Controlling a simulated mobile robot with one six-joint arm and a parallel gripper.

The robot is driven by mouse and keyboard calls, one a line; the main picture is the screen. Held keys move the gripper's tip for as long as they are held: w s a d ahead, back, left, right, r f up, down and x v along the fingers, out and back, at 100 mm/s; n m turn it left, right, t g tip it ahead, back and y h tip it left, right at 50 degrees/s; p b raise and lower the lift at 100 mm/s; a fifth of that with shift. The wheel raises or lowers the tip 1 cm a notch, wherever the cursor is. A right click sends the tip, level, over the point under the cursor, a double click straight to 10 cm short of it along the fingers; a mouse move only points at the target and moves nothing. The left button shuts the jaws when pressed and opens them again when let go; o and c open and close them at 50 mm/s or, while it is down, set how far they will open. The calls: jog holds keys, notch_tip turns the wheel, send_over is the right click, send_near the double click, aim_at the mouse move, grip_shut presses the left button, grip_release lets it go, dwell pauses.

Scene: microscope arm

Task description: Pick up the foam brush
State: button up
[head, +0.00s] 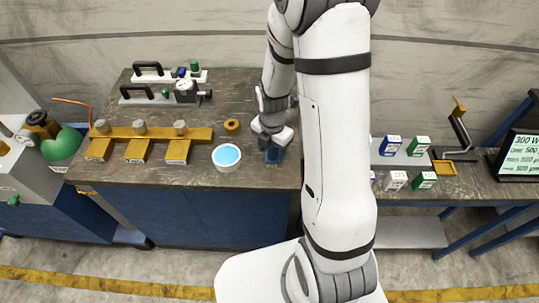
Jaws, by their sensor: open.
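My gripper (274,155) is at the end of my arm, low over the right part of the dark bench, just right of a white round dish with light blue contents (227,157). It points down; its fingers are small and dark here, with a dark blue patch at them that I cannot separate clearly. My gripper is open. I cannot make out a foam brush for certain; my arm hides part of the bench and of the place behind it.
A yellow-brown ring (232,127) and a long yellow-brown rack (150,134) with several metal knobs lie left of my gripper. Black-handled fixtures (160,92) stand at the back. Right of my arm are small coloured boxes (390,146) and a yellow-footed stand (457,138).

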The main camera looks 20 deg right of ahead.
jog(key=c, duration=1.1)
jog(key=shift+o, duration=0.2)
notch_tip(320, 180, up, 10)
jog(key=shift+r+b, duration=0.1)
jog(key=shift+b, duration=0.55)
